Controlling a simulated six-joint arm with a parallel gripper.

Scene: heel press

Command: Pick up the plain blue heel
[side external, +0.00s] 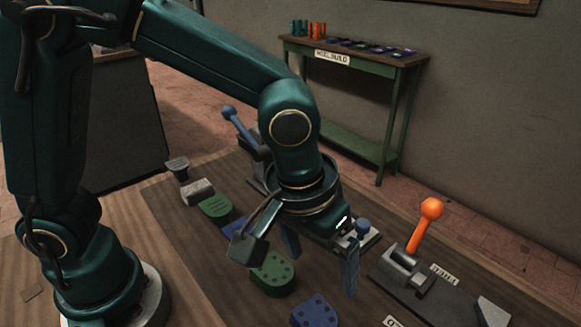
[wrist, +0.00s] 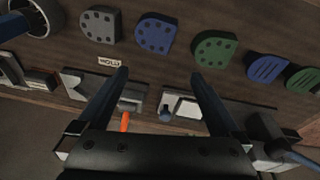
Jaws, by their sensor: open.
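No wholly unmarked blue heel is clear to me. A blue heel with small holes (wrist: 155,33) lies flat on the bench; it also shows at the front edge of the side view (side external: 316,313). A grooved blue heel (wrist: 267,67) lies farther right in the wrist view and is partly hidden by my gripper in the side view (side external: 233,229). My gripper (wrist: 157,73) is open and empty, above the bench; in the side view (side external: 322,277) its fingers point down near a green heel with holes (side external: 272,276).
The green heel with holes (wrist: 215,48) sits between the blue ones. A grooved green heel (side external: 214,206) and a grey heel with holes (wrist: 98,24) lie in the same row. An orange-knobbed lever (side external: 425,225) and a blue lever (side external: 238,130) stand up behind the row.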

